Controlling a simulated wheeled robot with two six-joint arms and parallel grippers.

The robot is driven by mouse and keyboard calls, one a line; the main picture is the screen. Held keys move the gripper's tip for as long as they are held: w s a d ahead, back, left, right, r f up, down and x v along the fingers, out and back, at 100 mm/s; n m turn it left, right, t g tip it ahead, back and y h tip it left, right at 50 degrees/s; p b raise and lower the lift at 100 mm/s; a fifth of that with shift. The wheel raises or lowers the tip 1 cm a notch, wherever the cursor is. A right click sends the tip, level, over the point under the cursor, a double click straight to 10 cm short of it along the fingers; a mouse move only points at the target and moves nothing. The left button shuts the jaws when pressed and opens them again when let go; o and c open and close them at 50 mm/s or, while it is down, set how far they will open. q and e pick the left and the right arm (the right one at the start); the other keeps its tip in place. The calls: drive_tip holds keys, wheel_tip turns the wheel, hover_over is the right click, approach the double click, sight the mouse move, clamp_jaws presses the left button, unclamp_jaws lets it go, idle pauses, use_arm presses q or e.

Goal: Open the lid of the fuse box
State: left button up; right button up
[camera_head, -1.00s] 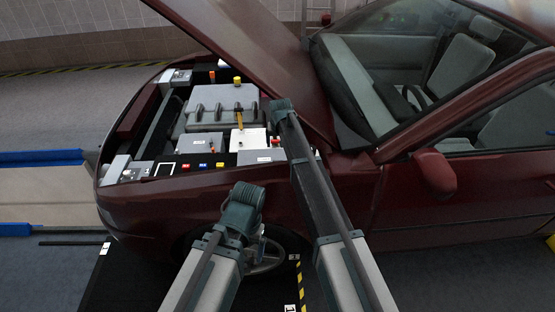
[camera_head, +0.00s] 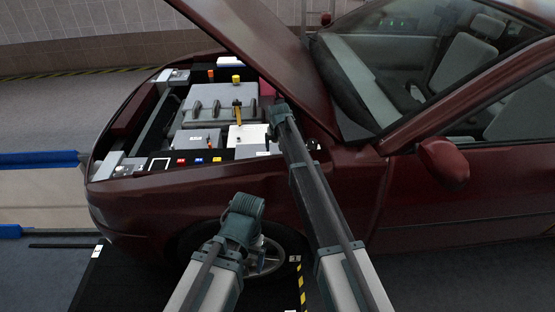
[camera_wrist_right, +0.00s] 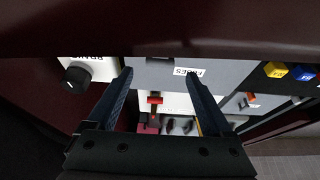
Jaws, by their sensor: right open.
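The fuse box is a grey box whose lid (camera_wrist_right: 228,73) carries a white FUSES label, upside down in the right wrist view. Its lid lies flat and looks shut. In the head view the fuse box (camera_head: 246,152) sits at the near edge of the engine bay, partly behind my right arm. My right gripper (camera_wrist_right: 158,77) is open and empty, with its fingers above the lid and the label between them. Whether they touch the lid is unclear. In the head view my right gripper (camera_head: 270,132) is mostly hidden by its wrist. My left arm is low beside the fender; its jaws are not clear.
The raised hood (camera_head: 262,50) slants over the bay. The dark red fender (camera_head: 240,188) lies between me and the bay.

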sight(277, 154)
drive_tip(key=b+x, duration=0.2)
drive_tip(key=x, duration=0.1)
drive_tip(key=shift+w+f, duration=0.15)
drive_tip(key=shift+f, duration=0.2)
use_arm(q)
wheel_tip(277, 154, down, 4)
drive_tip(key=shift+r, duration=0.25)
use_arm(e)
clamp_jaws()
